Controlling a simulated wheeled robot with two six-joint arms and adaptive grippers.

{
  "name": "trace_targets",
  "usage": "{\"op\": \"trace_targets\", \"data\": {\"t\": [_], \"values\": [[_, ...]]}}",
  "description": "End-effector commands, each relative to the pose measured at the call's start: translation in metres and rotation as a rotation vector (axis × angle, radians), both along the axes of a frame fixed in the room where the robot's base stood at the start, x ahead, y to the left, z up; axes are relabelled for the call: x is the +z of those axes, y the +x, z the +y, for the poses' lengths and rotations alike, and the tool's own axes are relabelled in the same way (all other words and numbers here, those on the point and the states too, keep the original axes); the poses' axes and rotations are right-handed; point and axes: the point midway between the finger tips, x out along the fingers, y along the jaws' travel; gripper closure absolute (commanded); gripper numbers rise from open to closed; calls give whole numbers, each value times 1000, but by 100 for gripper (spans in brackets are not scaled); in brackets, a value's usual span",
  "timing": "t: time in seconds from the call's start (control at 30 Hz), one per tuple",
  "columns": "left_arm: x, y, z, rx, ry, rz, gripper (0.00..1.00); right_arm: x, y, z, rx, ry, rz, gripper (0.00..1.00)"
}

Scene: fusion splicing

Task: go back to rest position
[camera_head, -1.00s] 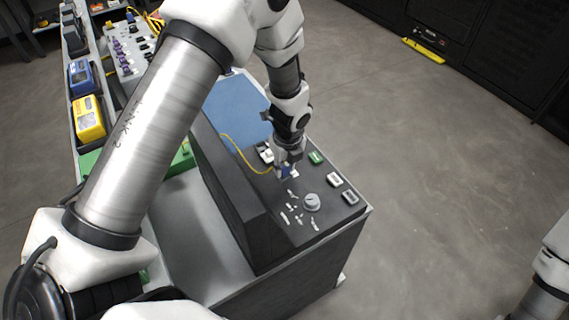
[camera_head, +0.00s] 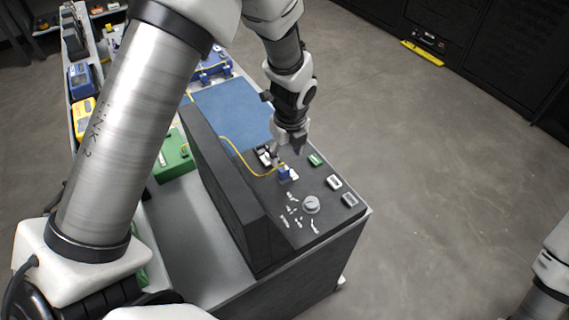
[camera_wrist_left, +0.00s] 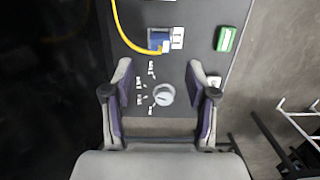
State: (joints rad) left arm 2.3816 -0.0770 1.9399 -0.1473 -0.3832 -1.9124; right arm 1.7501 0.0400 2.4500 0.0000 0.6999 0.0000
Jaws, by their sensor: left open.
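My left gripper (camera_head: 288,150) is above the dark panel (camera_head: 266,209), pointing down, open and empty. In the left wrist view its two fingers (camera_wrist_left: 161,98) stand apart with nothing between them. A blue connector (camera_head: 285,174) with a yellow cable (camera_head: 236,151) sits on the panel just below the fingers, apart from them. The connector also shows in the left wrist view (camera_wrist_left: 157,40), beyond the fingertips. At the right edge of the head view a part of my right arm shows, but its gripper does not.
The panel carries a round knob (camera_head: 311,204), a green button (camera_head: 315,159) and white markings. A blue mat (camera_head: 232,108) lies behind. A green box (camera_head: 173,156) and a yellow device (camera_head: 83,117) stand to the left.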

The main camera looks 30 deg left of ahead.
Motion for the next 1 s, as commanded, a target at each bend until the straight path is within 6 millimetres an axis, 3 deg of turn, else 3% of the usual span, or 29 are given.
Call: {"op": "trace_targets", "data": {"t": [0.1,0.2,0.67,1.0], "values": [[27,-1,-3,0,0,-5,43,0,0,0,0,0,0,100],[40,-2,-4,0,-1,-2,43,0,0,0,0,0,0,100],[49,-3,-5,0,-1,1,43,3,0,0,0,0,0,100],[113,-3,-5,0,-1,1,43,68,0,0,0,0,0,100]]}}
